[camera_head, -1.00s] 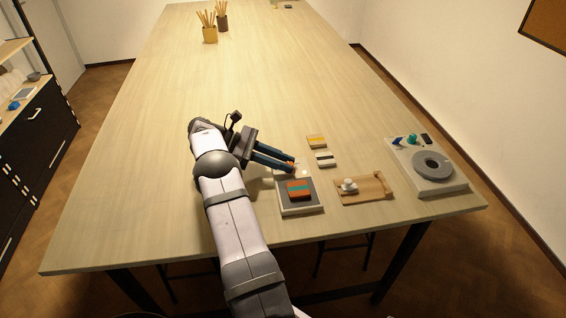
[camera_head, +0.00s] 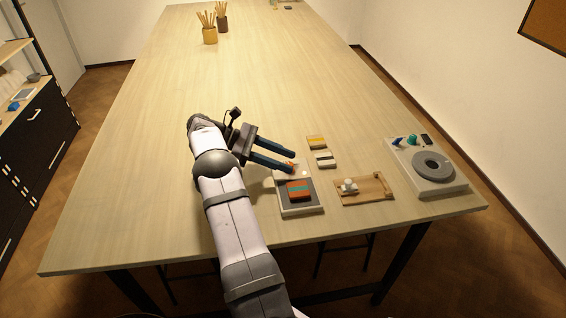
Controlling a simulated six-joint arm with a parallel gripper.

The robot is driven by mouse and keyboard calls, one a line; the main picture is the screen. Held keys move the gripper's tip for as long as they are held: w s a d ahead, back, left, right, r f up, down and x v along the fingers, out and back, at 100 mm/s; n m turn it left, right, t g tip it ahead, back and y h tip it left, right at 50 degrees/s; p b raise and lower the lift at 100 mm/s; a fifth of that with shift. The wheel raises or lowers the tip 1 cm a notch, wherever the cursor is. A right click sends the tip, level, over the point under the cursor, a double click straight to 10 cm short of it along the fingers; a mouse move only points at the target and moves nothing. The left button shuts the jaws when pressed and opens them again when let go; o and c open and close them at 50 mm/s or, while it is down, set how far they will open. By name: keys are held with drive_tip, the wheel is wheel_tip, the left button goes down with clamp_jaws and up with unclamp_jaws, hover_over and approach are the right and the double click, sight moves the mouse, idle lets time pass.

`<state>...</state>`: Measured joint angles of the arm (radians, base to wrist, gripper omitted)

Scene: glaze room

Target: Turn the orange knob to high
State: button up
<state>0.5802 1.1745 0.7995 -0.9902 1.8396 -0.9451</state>
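The orange knob (camera_head: 291,164) shows as a small orange patch at the back end of a pale device with a dark grey plate (camera_head: 297,206). Part of the knob is hidden by my fingers, and its pointer setting cannot be read. My gripper (camera_head: 291,162) comes from the left with its two blue fingers apart. The fingertips are at the knob, with the orange showing between them. I cannot tell whether either finger touches it.
A red and teal striped block (camera_head: 299,190) lies on the plate. Yellow-striped (camera_head: 317,141) and black-striped (camera_head: 325,159) blocks lie behind it. Right are a wooden board (camera_head: 372,198) and a white unit with a grey ring (camera_head: 433,166).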

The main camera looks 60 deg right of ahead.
wheel_tip(320, 180, up, 9)
drive_tip(key=b, duration=0.1)
idle(0.3)
